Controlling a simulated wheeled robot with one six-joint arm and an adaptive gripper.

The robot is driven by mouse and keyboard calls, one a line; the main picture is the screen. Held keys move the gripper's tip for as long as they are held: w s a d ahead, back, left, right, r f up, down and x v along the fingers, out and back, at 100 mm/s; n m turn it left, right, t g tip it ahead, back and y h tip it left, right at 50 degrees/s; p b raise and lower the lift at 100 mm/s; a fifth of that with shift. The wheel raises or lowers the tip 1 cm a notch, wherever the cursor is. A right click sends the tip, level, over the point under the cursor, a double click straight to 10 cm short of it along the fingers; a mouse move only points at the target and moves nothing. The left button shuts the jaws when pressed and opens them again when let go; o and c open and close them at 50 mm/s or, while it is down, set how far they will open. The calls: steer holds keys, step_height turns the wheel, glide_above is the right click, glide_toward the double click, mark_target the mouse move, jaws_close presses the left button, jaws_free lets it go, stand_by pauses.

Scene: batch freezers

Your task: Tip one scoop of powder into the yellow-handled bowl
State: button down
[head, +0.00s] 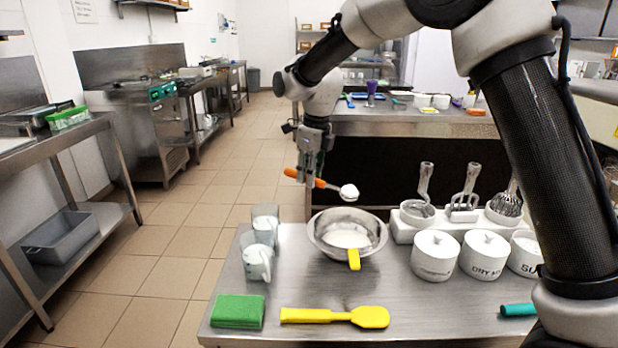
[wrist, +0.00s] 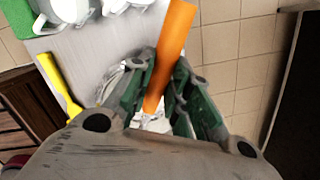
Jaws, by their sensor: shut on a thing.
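My gripper (head: 312,172) is shut on the orange handle of a scoop (head: 324,184). The scoop's bowl end holds a heap of white powder and hangs in the air above the rim of a metal bowl. The metal bowl (head: 322,242) has a yellow handle (head: 354,259) at its front and white contents inside. It stands on the steel table. In the wrist view the orange handle (wrist: 170,50) runs between my fingers; the scoop's end is mostly hidden there.
White lidded jars (head: 436,256) and a rack (head: 405,226) with upright utensils stand right of the bowl. Clear jugs (head: 256,262) stand left. A green sponge (head: 238,311) and yellow spatula (head: 340,317) lie in front. The table's middle front is partly clear.

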steer(key=shift+s+d+f, duration=0.1)
steer(key=shift+d+f, duration=0.05)
steer(key=shift+f, duration=0.95)
steer(key=r+y, duration=0.1)
steer(key=d+r+t+y, duration=0.1)
steer(key=s+r+t+y, duration=0.1)
steer(key=shift+d+r, duration=0.25)
steer(key=shift+d, duration=0.15)
steer(key=shift+d+r+y, duration=0.25)
steer(key=shift+r+y, duration=0.05)
steer(key=shift+y, duration=0.3)
steer(key=d+y, duration=0.1)
steer(key=s+d+r+t+y, duration=0.1)
steer(key=r+t+y, duration=0.1)
steer(key=shift+s+d+r, duration=0.15)
steer(key=shift+s+d, duration=0.1)
steer(key=shift+d, duration=0.15)
steer(key=shift+s+d+r+t+y, duration=0.25)
steer(key=shift+s+d+t+y, duration=0.1)
steer(key=shift+d+y, duration=0.2)
steer(key=shift+s+d+r+t+y, duration=0.2)
steer(key=shift+d+t+y, duration=0.2)
steer(key=shift+y, duration=0.25)
steer(key=shift+s+d+r+t+y, duration=0.25)
steer(key=shift+s+d+y, duration=0.05)
steer(key=shift+d+y, duration=0.2)
steer(key=shift+s+d+r+t+y, duration=0.25)
steer(key=shift+d+y, duration=0.1)
steer(key=shift+y, duration=0.15)
